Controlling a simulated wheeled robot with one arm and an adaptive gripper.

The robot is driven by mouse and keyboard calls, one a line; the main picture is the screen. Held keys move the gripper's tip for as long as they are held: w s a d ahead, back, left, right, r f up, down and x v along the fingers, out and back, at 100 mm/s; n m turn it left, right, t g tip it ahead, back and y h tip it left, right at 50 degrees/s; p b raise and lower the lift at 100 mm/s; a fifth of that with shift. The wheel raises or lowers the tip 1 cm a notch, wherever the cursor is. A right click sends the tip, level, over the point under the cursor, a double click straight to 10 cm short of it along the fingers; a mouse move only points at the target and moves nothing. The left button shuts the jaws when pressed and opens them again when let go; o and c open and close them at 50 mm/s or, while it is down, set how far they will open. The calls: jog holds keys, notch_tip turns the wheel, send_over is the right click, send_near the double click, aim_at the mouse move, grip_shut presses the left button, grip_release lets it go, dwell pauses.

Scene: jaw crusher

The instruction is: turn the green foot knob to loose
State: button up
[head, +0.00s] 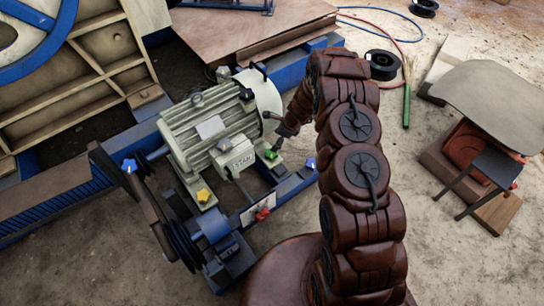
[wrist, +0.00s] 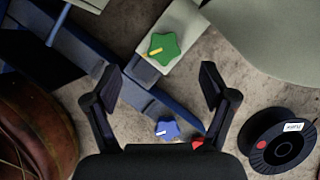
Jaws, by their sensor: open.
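The green foot knob (head: 271,155) sits on a pale foot of the motor (head: 212,132), at the motor's right side. In the wrist view the green knob (wrist: 165,48) is star-shaped, with a yellow pointer towards the lower left. My gripper (wrist: 160,80) is open and empty. The knob shows ahead of the gap between the fingertips, and no finger touches it. In the head view my gripper (head: 284,132) is small and dark, close beside the knob, partly merged with the arm. Any loose or tight marking is too small to read.
A blue knob (head: 310,163) is close on the right, also in the wrist view (wrist: 168,129). A red knob (head: 262,214) and a yellow knob (head: 203,195) are nearer. A blue rail (head: 285,193) runs below. A black spool (head: 382,65) lies on the floor.

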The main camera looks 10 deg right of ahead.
aim_at(271, 153)
jog(key=shift+m, duration=0.4)
jog(key=shift+s+d+f+b+x, duration=0.15)
jog(key=shift+d+b+x, duration=0.2)
jog(key=shift+x, duration=1.4)
jog(key=shift+d+f+b+x, duration=0.1)
jog(key=shift+d+b+x, duration=0.25)
jog(key=shift+x, duration=1.4)
jog(key=shift+s+d+f+b+x, duration=0.15)
jog(key=shift+d+b+x, duration=0.2)
jog(key=shift+x, duration=1.4)
jog(key=shift+c, duration=0.3)
jog(key=c, duration=1.1)
jog(key=shift+r, duration=0.1)
